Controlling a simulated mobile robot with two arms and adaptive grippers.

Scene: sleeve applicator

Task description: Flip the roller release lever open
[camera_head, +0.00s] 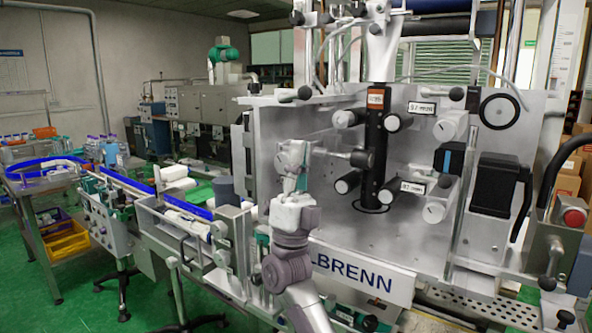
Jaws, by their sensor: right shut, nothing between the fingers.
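The sleeve applicator (285,120) fills the middle and right of the head view. A short horizontal bar with a dark rounded end (360,158) sticks out in front of its face plate, beside the dark vertical column (376,140). I cannot tell for certain whether this bar is the roller release lever. My right gripper (293,155) is raised at the left part of the face plate, left of the bar. It is shut and empty. The picture does not show clearly whether it touches the bar. My left gripper is out of view.
Rollers with pale end caps (434,211) and a black box (495,185) project from the face plate. A red button (573,217) sits at the far right. A conveyor with blue rails (135,185) runs along the left. The green floor (100,300) is open at lower left.

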